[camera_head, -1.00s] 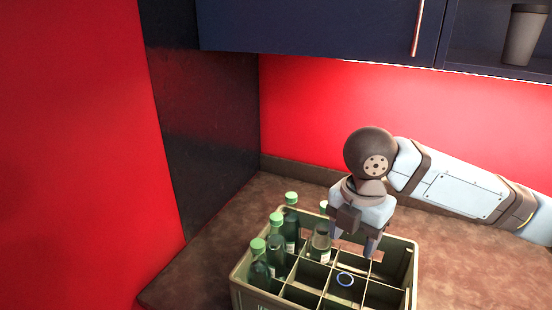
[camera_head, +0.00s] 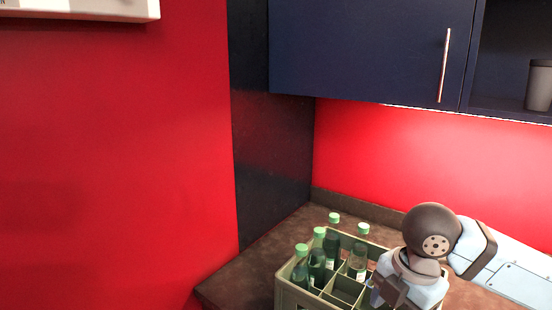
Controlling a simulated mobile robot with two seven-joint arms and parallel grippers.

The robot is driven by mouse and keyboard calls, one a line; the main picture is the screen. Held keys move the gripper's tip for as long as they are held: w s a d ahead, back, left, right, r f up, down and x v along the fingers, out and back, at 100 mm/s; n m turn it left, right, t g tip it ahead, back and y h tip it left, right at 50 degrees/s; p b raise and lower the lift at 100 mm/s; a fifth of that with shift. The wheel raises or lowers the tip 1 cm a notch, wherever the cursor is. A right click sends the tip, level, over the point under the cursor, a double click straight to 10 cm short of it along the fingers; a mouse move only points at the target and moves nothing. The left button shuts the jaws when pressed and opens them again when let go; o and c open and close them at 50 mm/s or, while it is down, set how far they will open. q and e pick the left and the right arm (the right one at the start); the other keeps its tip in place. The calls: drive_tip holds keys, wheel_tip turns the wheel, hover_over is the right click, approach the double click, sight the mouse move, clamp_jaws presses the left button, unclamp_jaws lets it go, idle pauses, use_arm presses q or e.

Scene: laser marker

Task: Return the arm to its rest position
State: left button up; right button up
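My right arm comes in from the right edge, with a dark round wrist joint and a pale blue link. My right gripper (camera_head: 384,292) points down over the right part of a grey-green bottle crate (camera_head: 291,296). The wrist and gripper body hide much of that part of the crate. The fingers are mostly hidden, so their opening cannot be made out, and I see nothing clearly held. My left gripper is not in view.
Several green-capped bottles (camera_head: 301,268) stand in the crate's left and back compartments. The crate is on a brown counter (camera_head: 240,275) against a red wall. A dark blue cabinet (camera_head: 365,50) hangs above, with a grey cup (camera_head: 539,88) on its open shelf.

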drive_tip(key=w+a+f+m+t+y, duration=0.1)
drive_tip(key=a+f+m+t+y, duration=0.2)
drive_tip(key=a+f+m, duration=0.45)
drive_tip(key=w+a+f+m+t+y, duration=0.2)
drive_tip(key=f+m+t+y, duration=0.15)
drive_tip(key=f, duration=0.75)
drive_tip(key=s+d+f+m+t+h, duration=0.2)
drive_tip(key=s+d+f+m, duration=0.2)
drive_tip(key=s+f, duration=0.3)
drive_tip(key=s+d+f+m+t+h, duration=0.2)
drive_tip(key=s+d+f+m, duration=0.3)
drive_tip(key=s+f, duration=0.3)
drive_tip(key=shift+s+d+f+m+h+p, duration=0.4)
drive_tip(key=shift+f+m, duration=0.2)
drive_tip(key=shift+f, duration=0.3)
drive_tip(key=shift+w+a, duration=0.1)
